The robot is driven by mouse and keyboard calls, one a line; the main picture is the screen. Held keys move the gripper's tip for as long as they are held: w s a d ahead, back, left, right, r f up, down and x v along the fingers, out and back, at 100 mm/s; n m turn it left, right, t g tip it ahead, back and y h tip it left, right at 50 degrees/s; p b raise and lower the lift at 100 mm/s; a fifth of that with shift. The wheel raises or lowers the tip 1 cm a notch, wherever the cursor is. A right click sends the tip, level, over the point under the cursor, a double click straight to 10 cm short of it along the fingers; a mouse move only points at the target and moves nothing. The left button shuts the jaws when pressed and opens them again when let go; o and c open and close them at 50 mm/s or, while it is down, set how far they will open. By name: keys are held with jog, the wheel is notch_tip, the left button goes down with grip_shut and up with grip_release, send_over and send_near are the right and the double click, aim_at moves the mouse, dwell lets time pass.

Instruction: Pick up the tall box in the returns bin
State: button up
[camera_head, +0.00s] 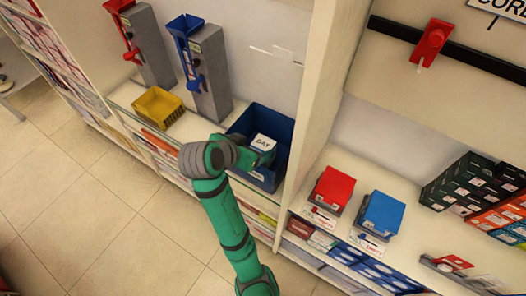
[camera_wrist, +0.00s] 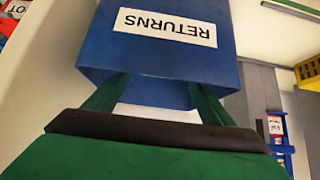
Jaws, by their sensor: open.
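The blue returns bin (camera_head: 258,117) stands on the shelf left of the upright divider in the head view. A box with a white top marked "DAY" (camera_head: 263,142) is inside it; its lower part is hidden. My gripper (camera_head: 267,158) is at the bin, close to the box, partly hidden by my wrist. In the wrist view, the bin (camera_wrist: 100,48) appears upside down with its "RETURNS" label. My open gripper (camera_wrist: 157,98) has its two green fingers apart in front of the bin. I cannot tell whether they touch anything.
A yellow basket (camera_head: 158,106) and grey dispensers with blue (camera_head: 208,75) and red (camera_head: 150,45) parts stand left of the bin. The divider (camera_head: 322,95) rises close on its right. Red-topped (camera_head: 334,186) and blue-topped (camera_head: 382,212) boxes sit beyond it. The floor at left is clear.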

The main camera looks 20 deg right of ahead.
jog(key=shift+x, duration=3.9)
jog(key=shift+d, duration=0.1)
jog(key=shift+c, duration=0.7)
jog(key=c, duration=1.1)
jog(key=shift+r, duration=0.1)
notch_tip(320, 180, up, 13)
notch_tip(320, 180, up, 5)
send_over(263, 144)
jog(key=s+a, duration=1.1)
jog(key=a, duration=0.3)
